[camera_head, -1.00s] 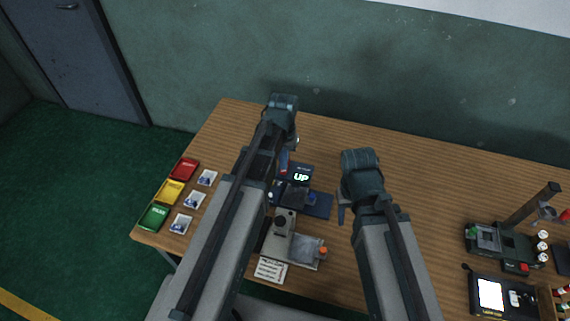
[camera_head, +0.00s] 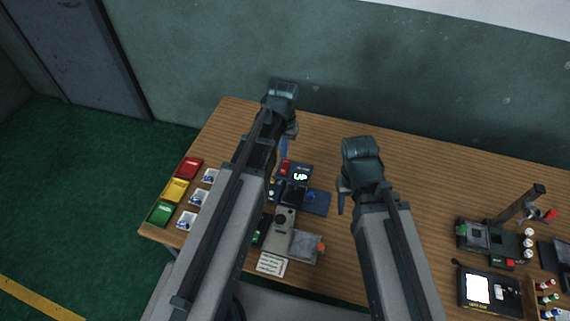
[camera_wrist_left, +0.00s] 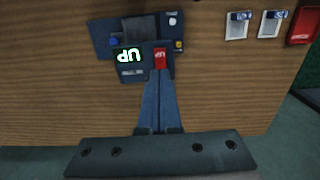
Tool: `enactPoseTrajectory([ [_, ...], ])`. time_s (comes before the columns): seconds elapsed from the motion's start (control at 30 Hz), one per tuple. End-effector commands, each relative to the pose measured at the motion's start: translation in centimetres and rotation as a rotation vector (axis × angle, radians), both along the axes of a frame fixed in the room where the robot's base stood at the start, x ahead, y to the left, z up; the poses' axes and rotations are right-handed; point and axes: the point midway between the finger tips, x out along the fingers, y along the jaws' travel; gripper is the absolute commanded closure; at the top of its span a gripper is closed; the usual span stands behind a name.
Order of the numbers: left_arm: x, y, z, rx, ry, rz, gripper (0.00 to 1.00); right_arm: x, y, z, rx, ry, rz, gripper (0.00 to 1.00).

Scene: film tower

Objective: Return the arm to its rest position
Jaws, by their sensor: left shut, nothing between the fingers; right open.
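My left gripper (camera_wrist_left: 161,85) is shut with nothing held. That device, with a glowing "UP" display (camera_head: 300,176), stands on the wooden table. In the head view my left gripper (camera_head: 284,150) is partly hidden behind its own arm, left of the display. My right gripper (camera_head: 341,200) hangs over the table right of the device. It is open, and only one finger shows clearly.
Red (camera_head: 188,167), yellow (camera_head: 176,190) and green (camera_head: 160,214) trays line the table's left edge, beside small white trays. A grey instrument (camera_head: 283,230) and a paper note (camera_head: 271,264) lie between the arms. A stand (camera_head: 487,243) and a screen device (camera_head: 488,287) occupy the right side.

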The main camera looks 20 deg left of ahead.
Motion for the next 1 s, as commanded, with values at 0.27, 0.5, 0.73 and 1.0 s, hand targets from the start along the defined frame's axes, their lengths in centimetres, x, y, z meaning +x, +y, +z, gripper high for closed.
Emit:
enactPoseTrajectory([
  [0.27,-5.2,-4.6,0.0,0.032,0.016,-0.104,1.00,0.0,0.0,0.0,0.000,0.000,0.000,0.50],
  [0.5,-12.7,-9.5,0.1,0.087,0.036,-0.258,1.00,0.0,0.0,0.0,0.000,0.000,0.000,0.50],
  [0.73,-14.4,-10.5,0.1,0.105,0.040,-0.299,1.00,0.0,0.0,0.0,0.000,0.000,0.000,0.50],
  [1.0,-14.3,-10.5,0.1,0.105,0.040,-0.297,1.00,0.0,0.0,0.0,0.000,0.000,0.000,0.50],
])
